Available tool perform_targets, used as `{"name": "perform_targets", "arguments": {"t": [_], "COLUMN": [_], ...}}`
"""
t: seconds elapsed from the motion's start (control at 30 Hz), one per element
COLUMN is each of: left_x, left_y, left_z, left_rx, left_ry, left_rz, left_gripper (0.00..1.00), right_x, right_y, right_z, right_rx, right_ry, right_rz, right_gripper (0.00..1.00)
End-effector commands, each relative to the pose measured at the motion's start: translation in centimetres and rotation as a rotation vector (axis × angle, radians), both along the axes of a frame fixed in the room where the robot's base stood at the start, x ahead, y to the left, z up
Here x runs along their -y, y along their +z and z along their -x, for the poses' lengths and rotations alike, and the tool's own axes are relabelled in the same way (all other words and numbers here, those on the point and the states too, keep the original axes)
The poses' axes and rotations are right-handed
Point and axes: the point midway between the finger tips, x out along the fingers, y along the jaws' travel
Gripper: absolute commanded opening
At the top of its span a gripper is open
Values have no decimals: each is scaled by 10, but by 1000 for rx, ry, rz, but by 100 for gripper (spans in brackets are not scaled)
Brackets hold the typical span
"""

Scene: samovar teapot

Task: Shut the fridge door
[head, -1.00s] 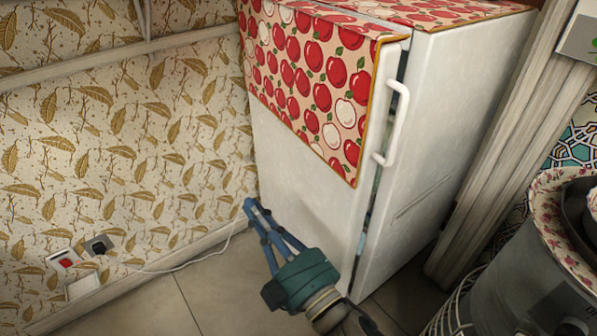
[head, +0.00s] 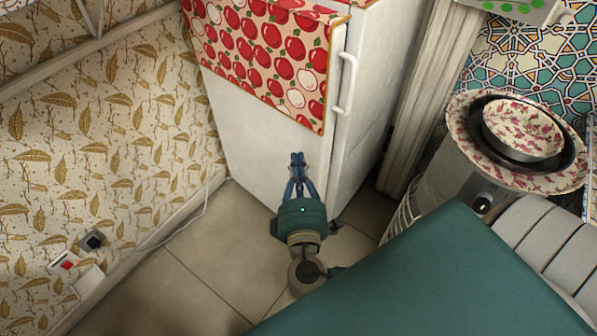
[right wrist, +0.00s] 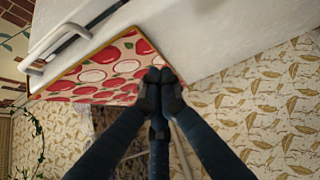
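The white fridge (head: 375,75) stands against the leaf-patterned wall. Its door (head: 250,135) carries an apple-print cover (head: 262,60) and a white handle (head: 347,82). The door lies close against the fridge body, with no wide gap showing; I cannot tell whether it is fully sealed. My right gripper (head: 297,160) is shut and empty, in front of the lower door, below the cover; contact is unclear. In the right wrist view, its fingertips (right wrist: 159,76) are together in front of the door and cover, with the handle (right wrist: 58,46) to the left. My left gripper is not in view.
A grey samovar (head: 455,165) with a patterned bowl (head: 523,128) on top stands right of the fridge. A socket with a plug (head: 92,240) and a white cable is on the left wall. Tiled floor (head: 205,265) is clear at the left.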

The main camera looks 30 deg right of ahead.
Motion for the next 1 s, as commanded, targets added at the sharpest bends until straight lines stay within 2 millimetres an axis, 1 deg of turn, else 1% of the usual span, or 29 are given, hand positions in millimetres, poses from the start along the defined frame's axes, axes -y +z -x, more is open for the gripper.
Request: {"name": "perform_targets", "arguments": {"t": [0.03,0.2,0.3,0.43,0.57,0.9,0.97,1.0], "left_x": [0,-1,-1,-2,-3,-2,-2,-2], "left_y": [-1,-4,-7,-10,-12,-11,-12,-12], "left_z": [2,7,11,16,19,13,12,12], "left_rx": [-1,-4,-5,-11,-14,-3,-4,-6], "left_ry": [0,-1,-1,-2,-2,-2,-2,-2], "left_rz": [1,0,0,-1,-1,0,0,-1], "left_gripper": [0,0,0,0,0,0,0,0], "right_x": [7,24,39,51,57,58,64,70], "right_y": [2,2,1,0,0,0,-1,-2], "right_z": [-11,-40,-42,-46,-48,-48,-49,-50], "right_rx": [3,3,-1,-1,-2,-2,-2,-3], "right_ry": [-2,-1,0,1,1,1,-1,-2], "right_rz": [3,4,4,0,-1,-1,0,1], "right_gripper": [0,0,0,0,0,0,0,0]}}
